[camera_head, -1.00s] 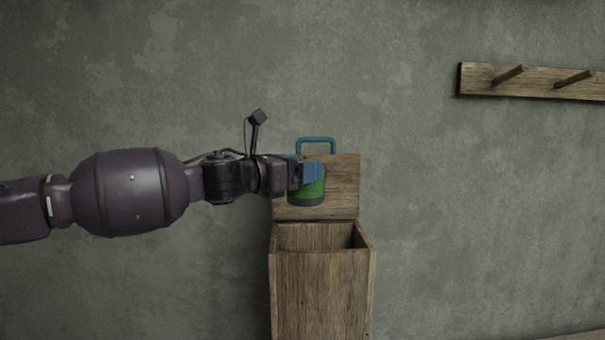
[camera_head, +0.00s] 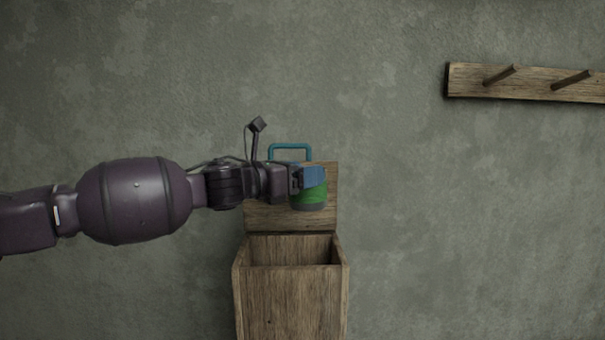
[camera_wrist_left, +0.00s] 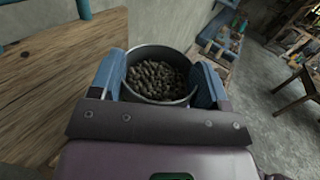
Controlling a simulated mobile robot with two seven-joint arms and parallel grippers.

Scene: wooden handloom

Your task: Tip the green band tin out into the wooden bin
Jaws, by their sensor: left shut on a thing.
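The green band tin (camera_head: 314,194) is held above the wooden bin (camera_head: 290,300), in front of its raised lid. My left gripper (camera_head: 312,178) is shut on the tin, with a blue finger on either side. In the head view the tin is near upright, leaning slightly. In the left wrist view the tin (camera_wrist_left: 160,101) is open at the top and holds many small dark brown lumps, between the fingers of my left gripper (camera_wrist_left: 160,82). The bin is open at the top; its floor is hidden. My right gripper is not in view.
The bin's upright lid (camera_head: 270,217) with a teal handle (camera_head: 290,147) stands behind the tin, close to it. A wooden peg rail (camera_head: 530,82) is on the wall at the upper right. The wrist view shows a wooden table (camera_wrist_left: 300,83) at the far right.

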